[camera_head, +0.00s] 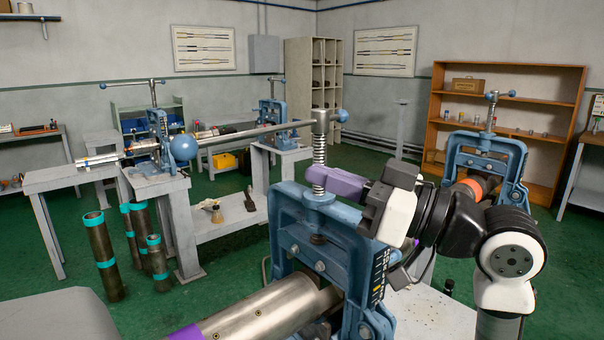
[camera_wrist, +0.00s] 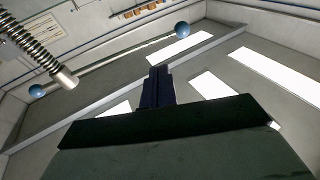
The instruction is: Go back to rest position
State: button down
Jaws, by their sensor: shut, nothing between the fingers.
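My gripper (camera_head: 318,177) is at the near blue pipe vise (camera_head: 330,235). Its purple fingers are together and hold nothing. In the head view they overlap the lower part of the vise's threaded screw (camera_head: 319,150); I cannot tell if they touch it. The vise's long handle bar (camera_head: 250,132) lies across the screw top, with a blue ball at each end. A metal pipe (camera_head: 265,312) lies in the vise below. In the wrist view the dark closed fingers (camera_wrist: 157,88) point up towards the ceiling, with the screw (camera_wrist: 38,45) apart at the upper left.
A second blue vise (camera_head: 485,155) stands to the right behind my arm, and others stand on tables at the back left. Dark pipes with teal ends (camera_head: 103,255) stand on the green floor. A wooden shelf (camera_head: 510,100) is at the back right wall.

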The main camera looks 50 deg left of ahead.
jog(key=shift+d+f, duration=0.1)
jog(key=shift+d, duration=0.65)
